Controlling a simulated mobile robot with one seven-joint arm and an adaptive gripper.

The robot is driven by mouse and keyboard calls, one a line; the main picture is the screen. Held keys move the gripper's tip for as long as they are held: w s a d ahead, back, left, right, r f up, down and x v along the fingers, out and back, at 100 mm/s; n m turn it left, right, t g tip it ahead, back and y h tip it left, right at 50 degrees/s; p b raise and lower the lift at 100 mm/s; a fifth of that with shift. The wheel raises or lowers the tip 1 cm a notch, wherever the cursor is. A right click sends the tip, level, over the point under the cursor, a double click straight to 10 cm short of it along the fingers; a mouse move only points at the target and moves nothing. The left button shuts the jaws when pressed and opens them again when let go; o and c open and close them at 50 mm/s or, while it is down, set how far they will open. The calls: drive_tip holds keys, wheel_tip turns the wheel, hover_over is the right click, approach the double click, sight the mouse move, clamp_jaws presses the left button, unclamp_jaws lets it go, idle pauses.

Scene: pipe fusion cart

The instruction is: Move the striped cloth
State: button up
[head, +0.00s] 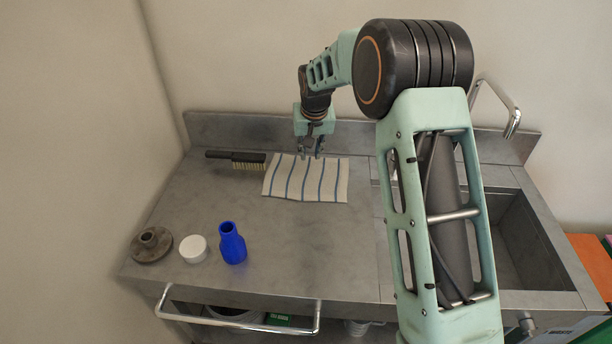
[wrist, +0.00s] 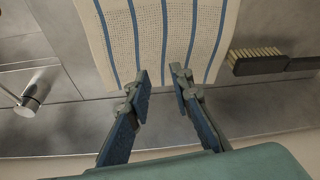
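The striped cloth (head: 292,181), cream with blue stripes, lies flat on the metal worktop toward the back. In the wrist view the cloth (wrist: 107,42) fills the upper middle. My gripper (head: 311,153) is above the cloth's back edge. In the wrist view my gripper (wrist: 160,82) shows its two fingers apart with nothing between them, the tips over or close to that edge. I cannot tell the exact height of the fingertips above the cloth.
A brush (head: 237,159) lies left of the cloth, near the back wall. A flanged metal part (head: 151,246), a white cap (head: 193,249) and a blue bottle-shaped part (head: 231,244) stand at the front left. A sink (head: 512,245) is at the right. The worktop's middle is clear.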

sight(321, 247)
drive_tip(key=f+b, duration=0.2)
drive_tip(key=f, duration=0.2)
drive_tip(key=f+b, duration=0.3)
drive_tip(key=f, duration=0.2)
drive_tip(key=shift+s+a, duration=0.2)
drive_tip(key=shift+f+b, duration=0.15)
drive_tip(key=shift+b, duration=0.15)
